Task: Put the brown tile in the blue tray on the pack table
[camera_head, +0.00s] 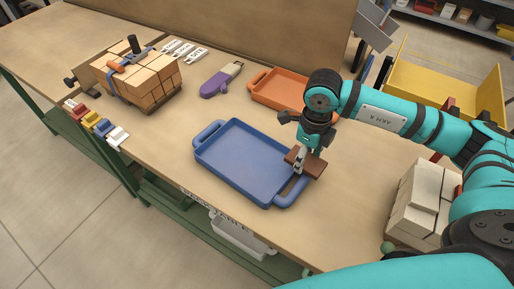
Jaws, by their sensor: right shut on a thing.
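The brown tile (314,166) is held in my right gripper (301,162), which is shut on it. The tile is over or beside the right edge of the blue tray (240,165), near its right handle; its exact height cannot be told. The blue tray is empty and lies on the wooden pack table (180,185) near the front edge. My gripper hides part of the tray's right rim. My left gripper is not in view.
An orange tray (274,88) lies behind the blue tray. A purple tool (220,80) lies left of it. A strapped stack of tan bricks (150,80) stands at the left. Pale blocks (418,205) stand at the right. A yellow cart (440,88) is behind.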

